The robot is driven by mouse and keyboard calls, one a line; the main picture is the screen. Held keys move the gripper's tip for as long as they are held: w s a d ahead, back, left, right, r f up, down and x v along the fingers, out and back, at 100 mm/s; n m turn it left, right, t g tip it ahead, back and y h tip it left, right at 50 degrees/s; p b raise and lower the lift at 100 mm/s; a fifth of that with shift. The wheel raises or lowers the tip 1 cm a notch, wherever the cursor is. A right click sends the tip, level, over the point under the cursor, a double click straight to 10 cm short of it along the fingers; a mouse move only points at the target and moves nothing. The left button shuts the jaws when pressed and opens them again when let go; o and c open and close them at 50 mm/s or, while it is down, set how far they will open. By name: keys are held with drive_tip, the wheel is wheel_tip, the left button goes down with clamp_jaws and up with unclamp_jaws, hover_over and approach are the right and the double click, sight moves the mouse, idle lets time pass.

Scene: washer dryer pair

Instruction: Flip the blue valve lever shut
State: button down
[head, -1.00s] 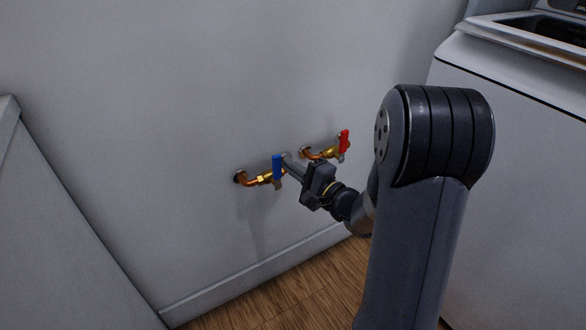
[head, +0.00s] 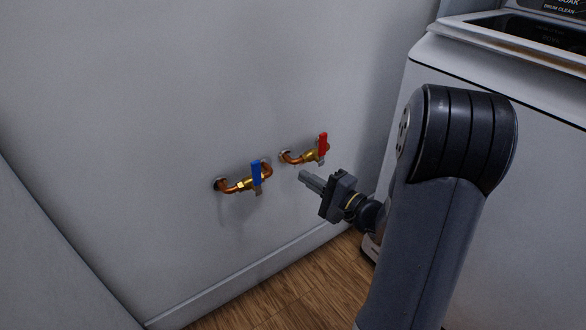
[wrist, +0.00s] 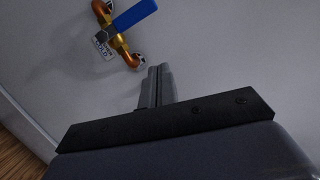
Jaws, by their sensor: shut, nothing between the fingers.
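The blue valve lever (head: 256,172) stands upright in the head view, across its brass valve and copper pipe (head: 230,187) on the wall. In the wrist view the blue lever (wrist: 134,15) is at the top, above and left of my fingers, with a small white tag beside the valve. My gripper (head: 304,176) is shut and empty. It is to the right of the blue lever and apart from it, below the red lever (head: 323,147). My fingers also show in the wrist view (wrist: 157,83).
The red lever's brass valve (head: 307,157) is close above my gripper. A white washer (head: 540,100) stands at the right, and another white appliance side (head: 40,260) is at the left. The wall around the valves is bare, with a wooden floor (head: 290,300) below.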

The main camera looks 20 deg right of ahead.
drive_tip(key=shift+v, duration=1.35)
drive_tip(key=shift+w, duration=0.1)
